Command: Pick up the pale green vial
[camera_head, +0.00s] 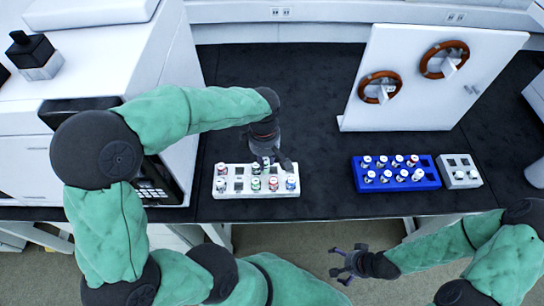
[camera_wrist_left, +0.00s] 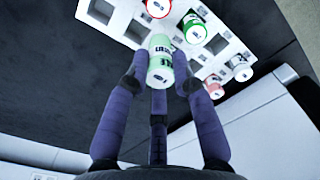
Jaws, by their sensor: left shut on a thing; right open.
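The pale green vial (camera_wrist_left: 160,60) is between the fingers of my left gripper (camera_wrist_left: 158,82) in the left wrist view, with its labelled side showing. My left gripper (camera_head: 275,160) is shut on it, over the back of the white rack (camera_head: 232,194) in the head view. There the fingers largely hide the vial. I cannot tell whether its far end is clear of the rack. My right gripper (camera_head: 350,262) is open and empty, low in front of the table edge.
Several vials with red, green and blue marks stand in the white rack, among empty square slots. A blue rack (camera_head: 398,186) of white-capped vials and a small grey rack (camera_head: 460,180) stand to the right. A white panel with two brown rings (camera_head: 415,85) stands behind them. Dark table between the racks is clear.

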